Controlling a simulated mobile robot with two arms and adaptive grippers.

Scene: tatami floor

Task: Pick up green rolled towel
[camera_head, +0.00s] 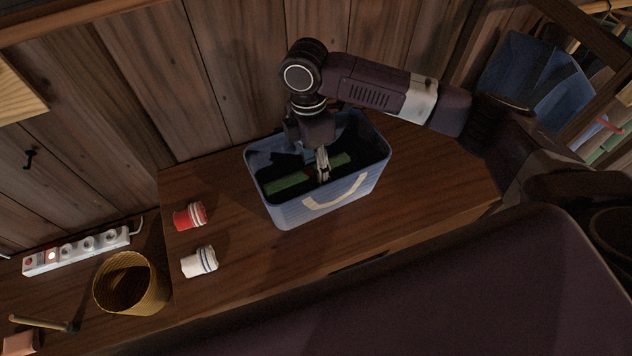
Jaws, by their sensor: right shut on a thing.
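The green rolled towel (288,185) lies inside a blue basket (318,203) with a pale rope handle. Its green shows on both sides of my right gripper (323,176). My right gripper reaches down into the basket from above and is shut on the towel, around its middle. The arm comes in from the right. The basket's dark inside hides the lower part of the towel, and I cannot tell whether it touches the basket floor. My left gripper is not in view.
The basket stands on a wooden table (405,208) against a plank wall. To its left are a red rolled towel (189,216) and a white one with blue stripes (199,262). A woven yellow bin (130,284) and a power strip (76,250) are farther left.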

